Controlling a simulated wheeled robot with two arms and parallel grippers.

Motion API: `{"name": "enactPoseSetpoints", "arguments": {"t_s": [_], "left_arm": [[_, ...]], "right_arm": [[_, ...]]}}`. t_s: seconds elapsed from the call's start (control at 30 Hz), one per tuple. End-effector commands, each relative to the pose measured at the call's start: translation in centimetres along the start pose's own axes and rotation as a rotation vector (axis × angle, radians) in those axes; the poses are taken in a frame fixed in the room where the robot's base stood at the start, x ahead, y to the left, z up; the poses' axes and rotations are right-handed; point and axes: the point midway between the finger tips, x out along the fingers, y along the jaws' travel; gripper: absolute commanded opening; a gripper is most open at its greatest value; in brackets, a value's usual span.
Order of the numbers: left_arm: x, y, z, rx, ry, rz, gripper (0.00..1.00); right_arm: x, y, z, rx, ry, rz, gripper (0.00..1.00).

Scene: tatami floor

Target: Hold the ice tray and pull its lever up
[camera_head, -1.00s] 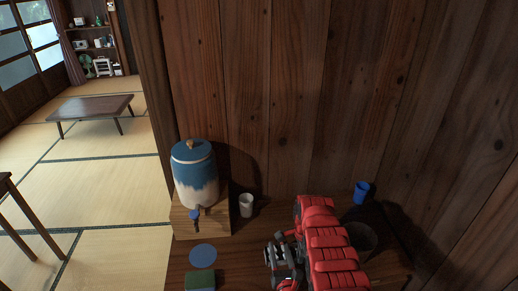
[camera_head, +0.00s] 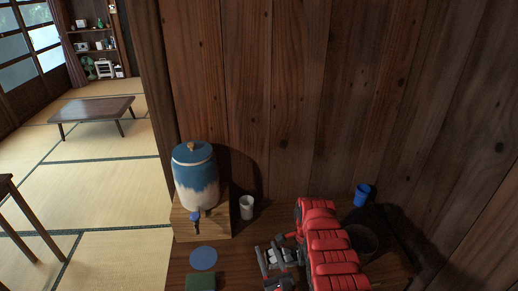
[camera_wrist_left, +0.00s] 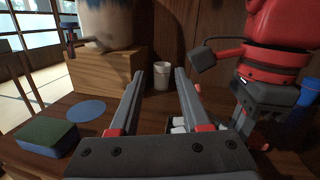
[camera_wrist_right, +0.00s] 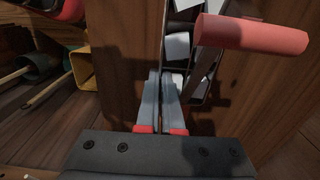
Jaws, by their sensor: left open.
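The ice tray (camera_wrist_right: 178,50) is a narrow dark tray with white cubes, lying on the wooden top in the right wrist view. Its cubes also show between my left fingers in the left wrist view (camera_wrist_left: 180,125). My left gripper (camera_head: 268,249) is open around that end of the tray, its fingers spread apart (camera_wrist_left: 160,75). My right gripper (camera_wrist_right: 160,76) has its fingers close together, pinching the tray's side wall. A red bar (camera_wrist_right: 250,35) on a grey rod crosses above the tray.
A blue and white dispenser (camera_head: 196,175) stands on a wooden box (camera_head: 213,225). A white cup (camera_head: 247,207), blue coaster (camera_head: 203,257) and green sponge block (camera_head: 201,282) are nearby. The wall is close behind.

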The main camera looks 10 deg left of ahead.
Motion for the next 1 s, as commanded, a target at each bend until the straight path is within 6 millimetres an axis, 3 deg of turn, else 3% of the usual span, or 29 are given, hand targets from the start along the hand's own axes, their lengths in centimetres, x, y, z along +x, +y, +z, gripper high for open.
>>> {"name": "enactPoseSetpoints", "arguments": {"t_s": [0.4,0.93,1.0], "left_arm": [[5.6,2.6,7.0,-0.164,-0.164,0.105,0.47],[11.1,7.1,16.2,-0.349,-0.391,0.205,0.47],[12.0,6.7,17.3,-0.341,-0.405,0.195,0.47]], "right_arm": [[0.0,0.0,0.0,0.000,0.000,0.001,0.00],[0.0,0.0,0.0,0.000,-0.001,0.001,0.00],[0.0,0.0,0.0,0.000,-0.001,0.001,0.00]]}}
